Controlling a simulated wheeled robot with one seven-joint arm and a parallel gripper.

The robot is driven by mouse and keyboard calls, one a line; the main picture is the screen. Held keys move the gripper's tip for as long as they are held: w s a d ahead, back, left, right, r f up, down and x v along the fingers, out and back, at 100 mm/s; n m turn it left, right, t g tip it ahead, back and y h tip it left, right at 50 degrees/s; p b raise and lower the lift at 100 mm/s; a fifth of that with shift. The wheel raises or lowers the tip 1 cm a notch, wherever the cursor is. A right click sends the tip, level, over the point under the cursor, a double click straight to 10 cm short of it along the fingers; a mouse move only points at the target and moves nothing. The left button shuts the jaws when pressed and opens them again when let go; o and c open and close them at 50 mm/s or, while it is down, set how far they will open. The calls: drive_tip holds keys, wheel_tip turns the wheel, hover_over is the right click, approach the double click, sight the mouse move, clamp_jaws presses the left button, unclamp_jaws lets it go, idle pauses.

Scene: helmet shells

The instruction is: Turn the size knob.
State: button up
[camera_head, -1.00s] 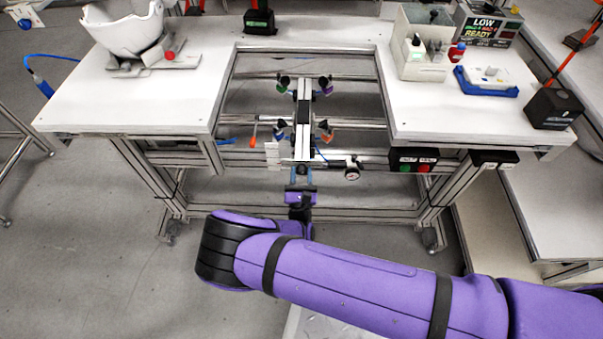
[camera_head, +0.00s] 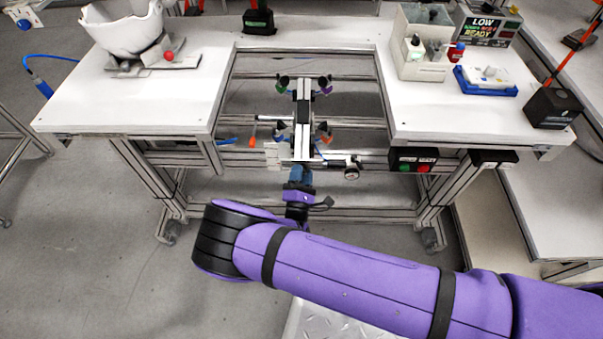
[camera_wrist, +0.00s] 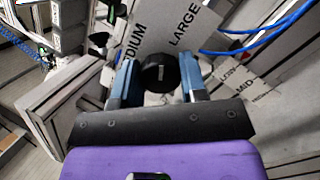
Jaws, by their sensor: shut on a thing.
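The size knob (camera_wrist: 160,75) is round and black, seen nearly end-on in the wrist view, with a small pale mark on its face. My gripper (camera_wrist: 159,66) has one blue finger on each side of it and is shut on it. Behind the knob is a pale plate (camera_wrist: 200,20) with the words MEDIUM and LARGE, which appears tilted in the wrist view. In the head view, my gripper (camera_head: 300,173) is at the front of the bench's central rail, and the knob is hidden there.
A white bench (camera_head: 150,95) surrounds the central gap. A white helmet shell (camera_head: 125,33) sits on its left side. A pressure gauge (camera_head: 351,174) is just right of my gripper. A blue hose (camera_wrist: 265,35) crosses the wrist view's upper right.

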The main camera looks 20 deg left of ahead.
drive_tip(key=shift+f+m+g, duration=0.1)
drive_tip(key=shift+m+g, duration=0.2)
drive_tip(key=shift+m, duration=2.1)
drive_tip(key=o, duration=0.9)
drive_tip(key=v, duration=1.1)
drive_tip(key=shift+w+a, duration=0.1)
